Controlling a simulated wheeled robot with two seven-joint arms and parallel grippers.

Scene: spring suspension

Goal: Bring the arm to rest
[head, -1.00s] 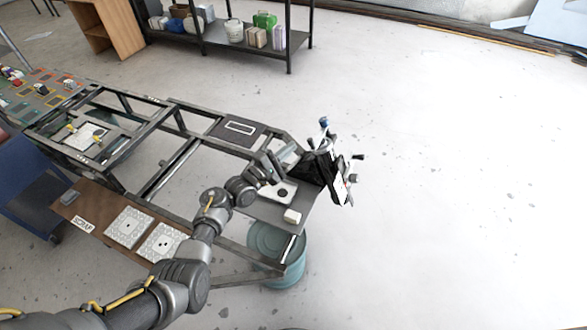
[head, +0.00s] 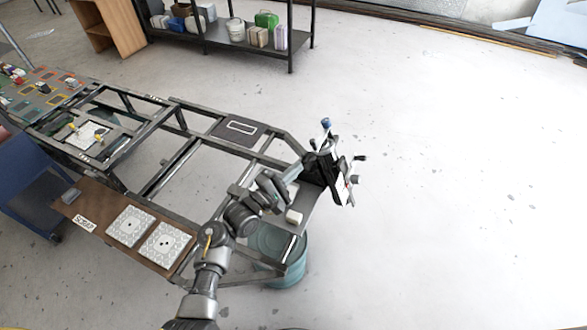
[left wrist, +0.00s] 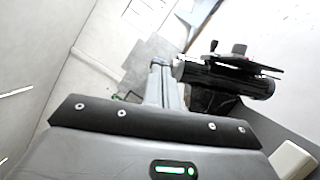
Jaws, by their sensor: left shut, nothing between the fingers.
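My left gripper (head: 288,178) is at the right end of the dark metal frame (head: 185,152). Its fingers are shut and empty. It is close beside a black device (head: 326,168) with a blue knob and several small levers; I cannot tell whether they touch. In the left wrist view the closed fingers (left wrist: 160,72) point forward, with the black device (left wrist: 228,82) just to their right. My left arm comes in from the bottom of the head view and hides part of the frame. My right gripper is not in view.
A white block (head: 294,216) sits on a grey plate beside the gripper. A teal drum (head: 290,272) stands below. Two white patterned squares lie on a brown board (head: 92,213) at left. A dark shelf (head: 222,42) stands behind. The floor at right is clear.

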